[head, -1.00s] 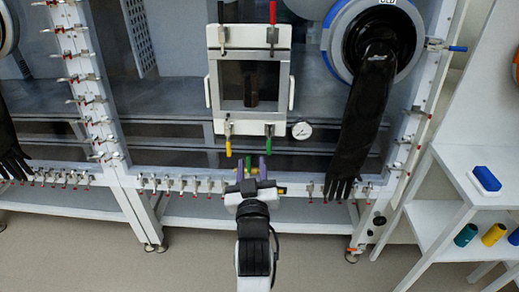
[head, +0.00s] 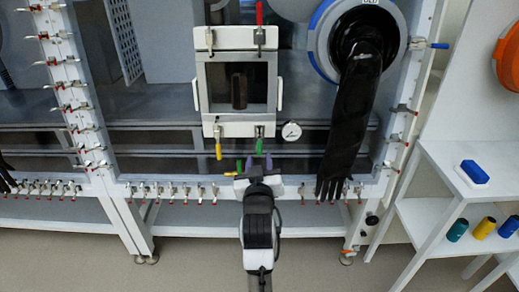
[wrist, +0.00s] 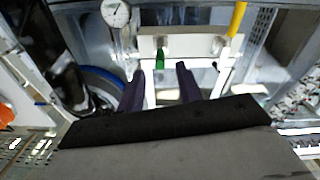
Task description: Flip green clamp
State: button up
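The green clamp (head: 259,132) is at the lower right of the white framed door on the glovebox front, its green handle hanging down. It also shows in the wrist view (wrist: 160,58), near the top middle. My gripper (head: 254,161) is just below the clamp in the head view. In the wrist view its two purple fingers (wrist: 159,72) stand apart with nothing between their tips, and the green handle appears beyond the gap. I cannot tell the remaining distance, but no contact shows.
A yellow clamp (head: 218,142) hangs at the door's lower left; red (head: 259,14) and black-handled (head: 210,38) clamps are above. A round gauge (head: 291,131) sits right of the green clamp. A black glove (head: 349,130) hangs further right. A white shelf (head: 460,245) stands at right.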

aim_at(260, 147)
jog(key=w+p, duration=0.1)
jog(key=w, duration=0.5)
jog(key=shift+c, duration=0.2)
grip_shut()
